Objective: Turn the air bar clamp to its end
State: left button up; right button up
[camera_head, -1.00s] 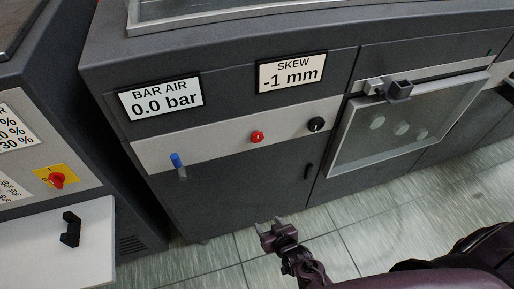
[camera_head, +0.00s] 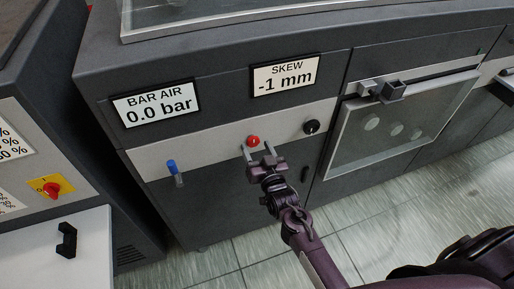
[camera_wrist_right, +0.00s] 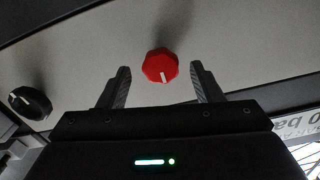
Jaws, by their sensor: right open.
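A red round knob (camera_head: 253,141) with a white mark sits on the grey strip of the machine front; no label names it as the clamp. It also shows in the right wrist view (camera_wrist_right: 160,66), its white mark pointing down there. A blue-topped lever (camera_head: 172,167) is left of it on the same strip, and a black knob (camera_head: 311,127) is right of it. My right gripper (camera_head: 258,150) is open and empty, its fingers just below the red knob. In the wrist view the knob appears between the fingertips, touching neither. My left gripper is not in view.
The bar air display (camera_head: 156,103) reads 0.0 bar and the skew display (camera_head: 285,76) reads -1 mm. A glass door (camera_head: 392,120) with a latch (camera_head: 390,91) is at the right. A cabinet with a red-yellow switch (camera_head: 51,188) stands at the left.

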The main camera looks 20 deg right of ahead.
jog(key=shift+w, duration=0.2)
jog(key=shift+c, duration=0.3)
jog(key=c, duration=0.9)
